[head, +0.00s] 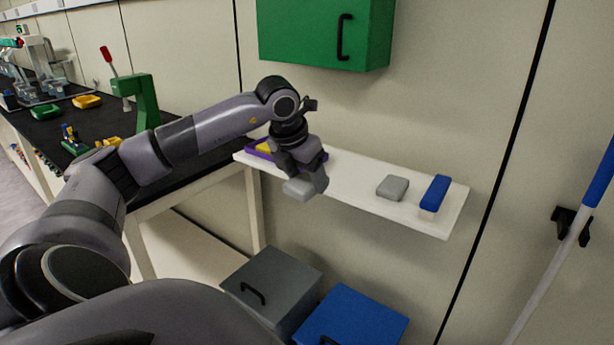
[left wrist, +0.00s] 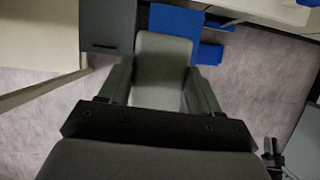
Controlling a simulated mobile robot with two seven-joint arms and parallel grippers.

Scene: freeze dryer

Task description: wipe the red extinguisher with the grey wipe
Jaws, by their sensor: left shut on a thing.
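My left gripper (head: 303,172) is shut on a grey wipe (head: 307,188), a rounded pad held in front of the left part of the white wall shelf. In the left wrist view the grey wipe (left wrist: 162,68) sits between the two fingers of the left gripper (left wrist: 160,88), above the floor. A second grey pad (head: 392,188) lies on the shelf. I see no red extinguisher in either view.
The white shelf (head: 350,192) also carries a blue-topped block (head: 435,192) and a purple tray (head: 262,152). A green cabinet (head: 325,30) hangs above. A grey box (head: 270,285) and a blue box (head: 350,318) stand below. A blue-and-white pole (head: 560,255) is at right.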

